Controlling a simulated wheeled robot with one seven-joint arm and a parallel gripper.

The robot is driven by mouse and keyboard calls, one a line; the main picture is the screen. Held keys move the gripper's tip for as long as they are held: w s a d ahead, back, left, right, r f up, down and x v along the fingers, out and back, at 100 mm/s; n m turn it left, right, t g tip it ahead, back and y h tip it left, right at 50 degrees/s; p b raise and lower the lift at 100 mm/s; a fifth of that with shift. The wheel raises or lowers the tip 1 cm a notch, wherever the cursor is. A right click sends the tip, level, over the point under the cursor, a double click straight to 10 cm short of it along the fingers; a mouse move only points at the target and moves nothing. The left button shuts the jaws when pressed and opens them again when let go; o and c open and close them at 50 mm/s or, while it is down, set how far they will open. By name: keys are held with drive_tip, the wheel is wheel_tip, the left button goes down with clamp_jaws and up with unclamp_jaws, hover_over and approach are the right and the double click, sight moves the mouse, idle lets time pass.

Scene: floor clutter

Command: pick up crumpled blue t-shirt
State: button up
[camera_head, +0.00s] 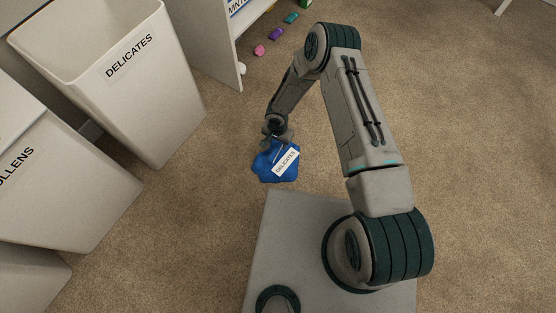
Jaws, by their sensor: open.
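The crumpled blue t-shirt (265,172) lies on the carpet just beyond the front edge of my base, with a white label reading DELICATES on it. My gripper (277,146) is open and sits over the upper part of the t-shirt, pointing down. It overlaps the cloth in the view, and I cannot tell whether the fingers touch it. The fingertips are small and partly hidden by the wrist.
A white bin marked DELICATES (150,95) stands at the upper left. Another bin marked with the letters OLLENS (65,190) stands below it. A white shelf unit (205,45) is at the top, with several small coloured items beside it. Carpet at right is clear.

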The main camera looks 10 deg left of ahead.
sight(278, 145)
wheel_tip(278, 145, down, 4)
drive_tip(key=shift+w+d+r+b, duration=0.1)
drive_tip(key=shift+w+b, duration=0.05)
drive_tip(key=shift+b, duration=0.5)
clamp_jaws()
drive_tip(key=shift+r, duration=0.2)
